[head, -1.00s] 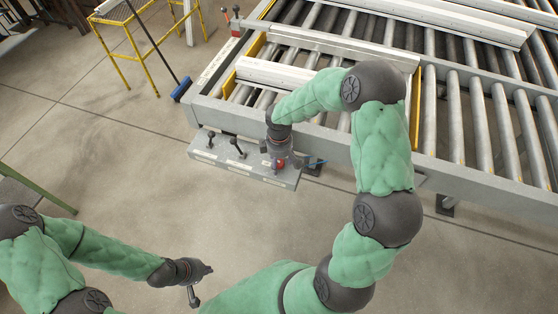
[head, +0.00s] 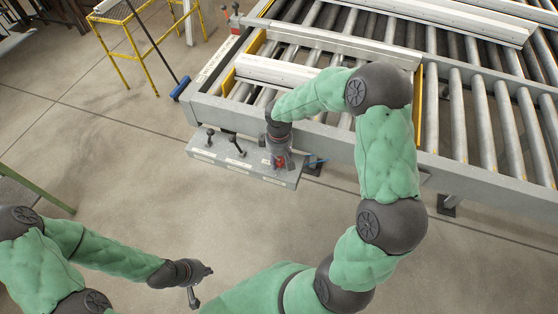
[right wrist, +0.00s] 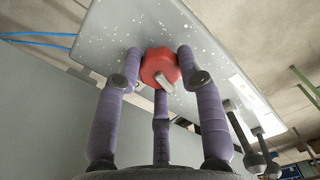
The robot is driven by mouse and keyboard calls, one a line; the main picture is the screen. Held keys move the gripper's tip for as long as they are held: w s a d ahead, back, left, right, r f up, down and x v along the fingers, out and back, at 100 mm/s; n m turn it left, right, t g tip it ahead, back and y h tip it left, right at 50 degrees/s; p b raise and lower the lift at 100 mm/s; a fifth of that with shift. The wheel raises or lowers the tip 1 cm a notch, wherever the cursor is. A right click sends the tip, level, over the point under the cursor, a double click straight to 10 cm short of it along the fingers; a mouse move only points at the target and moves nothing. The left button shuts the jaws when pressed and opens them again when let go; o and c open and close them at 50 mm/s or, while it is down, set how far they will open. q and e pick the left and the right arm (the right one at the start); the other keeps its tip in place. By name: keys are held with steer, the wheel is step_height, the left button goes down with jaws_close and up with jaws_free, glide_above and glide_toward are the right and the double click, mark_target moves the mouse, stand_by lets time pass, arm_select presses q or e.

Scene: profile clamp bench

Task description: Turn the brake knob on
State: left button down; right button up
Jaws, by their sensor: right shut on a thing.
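The red brake knob (right wrist: 159,64) sits on the speckled grey panel in the right wrist view, with a short pale bar across its lower part. It also shows as a small red patch in the head view (head: 279,162), partly covered by my gripper. My right gripper (right wrist: 160,75) has its purple fingers around the knob, shut on it. In the head view, my right gripper (head: 280,160) is at the right end of the control panel (head: 232,165). My left gripper (head: 203,285) is empty over the floor at lower left, its fingers spread apart.
Two black-knobbed levers (head: 237,144) stand on the panel left of the knob. A roller conveyor (head: 480,125) with pale profiles (head: 275,73) lies behind. A blue-headed broom (head: 181,88) and a yellow stand (head: 125,50) are at upper left. The floor in front is clear.

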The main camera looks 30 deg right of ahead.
steer(key=m+b, duration=0.1)
steer(key=m, duration=0.2)
steer(key=shift+m+b, duration=0.4)
steer(key=m+b, duration=0.1)
steer(key=m, duration=0.2)
steer(key=shift+m, duration=0.3)
steer(key=m+b, duration=0.1)
steer(key=m, duration=0.2)
steer(key=shift+m+b, duration=0.3)
steer(key=shift+b, duration=0.1)
steer(key=shift+m+b, duration=0.55)
steer(key=shift+m, duration=1.25)
steer(key=o, duration=1.1)
steer(key=shift+o, duration=0.2)
steer(key=shift+r, duration=0.1)
